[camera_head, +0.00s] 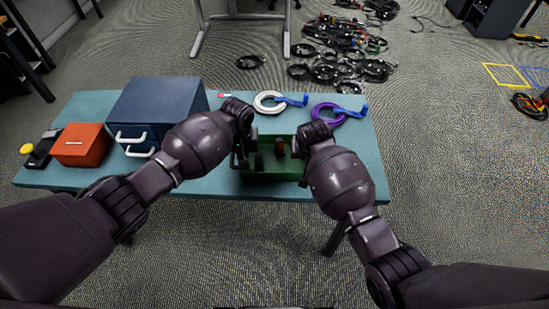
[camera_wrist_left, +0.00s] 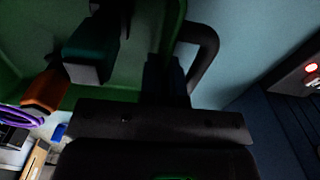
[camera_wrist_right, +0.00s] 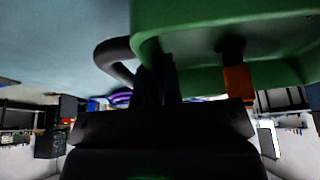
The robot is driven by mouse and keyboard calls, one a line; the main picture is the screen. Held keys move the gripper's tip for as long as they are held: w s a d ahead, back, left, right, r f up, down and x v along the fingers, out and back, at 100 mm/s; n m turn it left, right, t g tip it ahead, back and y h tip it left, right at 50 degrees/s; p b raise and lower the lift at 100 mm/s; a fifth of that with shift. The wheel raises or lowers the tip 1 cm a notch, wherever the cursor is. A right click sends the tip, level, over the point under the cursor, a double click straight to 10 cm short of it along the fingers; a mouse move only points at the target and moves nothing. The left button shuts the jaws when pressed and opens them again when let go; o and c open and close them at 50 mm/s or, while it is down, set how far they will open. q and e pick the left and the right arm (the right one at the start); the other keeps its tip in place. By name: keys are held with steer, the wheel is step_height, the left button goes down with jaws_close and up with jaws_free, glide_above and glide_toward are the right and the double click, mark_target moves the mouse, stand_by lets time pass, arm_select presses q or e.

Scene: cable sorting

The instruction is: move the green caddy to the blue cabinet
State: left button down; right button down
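The green caddy (camera_head: 270,177) sits at the table's front edge between my two grippers. It holds an orange-topped item (camera_head: 279,147) and a dark item. A dark loop handle stands out at each side, as the left wrist view (camera_wrist_left: 207,48) and the right wrist view (camera_wrist_right: 110,55) show. My left gripper (camera_wrist_left: 165,75) appears shut on the left handle, against the caddy's wall. My right gripper (camera_wrist_right: 158,78) appears shut on the right handle. The fingertips are partly hidden and dark. The blue cabinet (camera_head: 170,105) stands left of the caddy, with white handles on its front.
An orange-red box (camera_head: 82,145) and a black device with a yellow button (camera_head: 27,149) are at the table's (camera_head: 357,160) left end. A white cable coil (camera_head: 268,102) and a purple cable coil (camera_head: 325,113) lie behind the caddy. Several black cables (camera_head: 340,55) lie on the floor beyond.

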arm_select(q)
steer(key=shift+w+r, duration=0.1)
steer(key=shift+r, duration=0.05)
arm_select(e)
steer(key=shift+w+r, duration=0.1)
steer(key=shift+r, duration=0.05)
